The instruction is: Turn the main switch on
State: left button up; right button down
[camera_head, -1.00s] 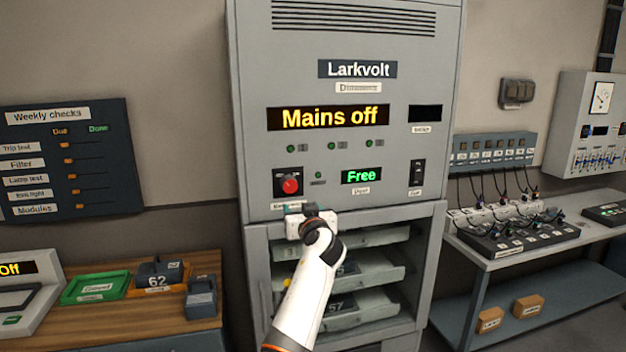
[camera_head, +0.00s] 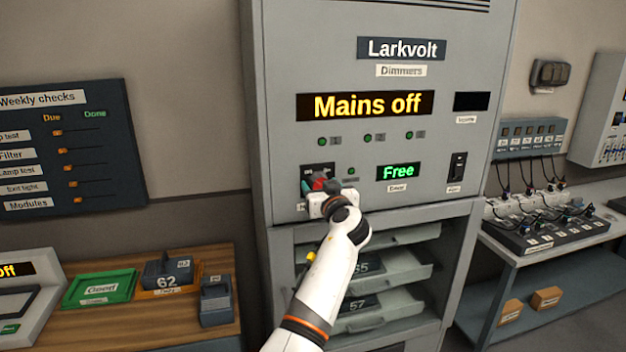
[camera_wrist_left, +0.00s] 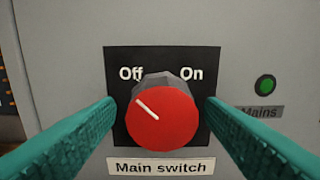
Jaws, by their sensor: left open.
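The main switch (camera_wrist_left: 162,116) is a red rotary knob on a black plate (camera_wrist_left: 124,62) marked Off and On, with a "Main switch" label below. Its white pointer line tilts to the upper left, toward Off. In the head view the red knob (camera_head: 319,184) is partly covered by my left gripper (camera_head: 319,187). In the left wrist view the two teal fingers of my left gripper (camera_wrist_left: 160,122) stand open, one on each side of the knob, with no clear contact seen. The display (camera_head: 366,105) reads "Mains off". My right gripper is out of view.
The grey Larkvolt cabinet (camera_head: 275,60) has a green "Free" display (camera_head: 398,171) and a black rocker switch (camera_head: 457,167) right of the knob. Open shelves with grey modules (camera_head: 385,273) lie below. A wooden bench (camera_head: 190,325) stands left, a grey table (camera_head: 545,250) right.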

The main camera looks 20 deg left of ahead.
pick_arm(q)
jog(key=shift+w, duration=0.15)
jog(key=shift+d+r, duration=0.1)
jog(key=shift+c, duration=1.1)
jog(key=c, duration=0.8)
jog(key=shift+o, duration=0.2)
jog(key=shift+s, duration=0.2)
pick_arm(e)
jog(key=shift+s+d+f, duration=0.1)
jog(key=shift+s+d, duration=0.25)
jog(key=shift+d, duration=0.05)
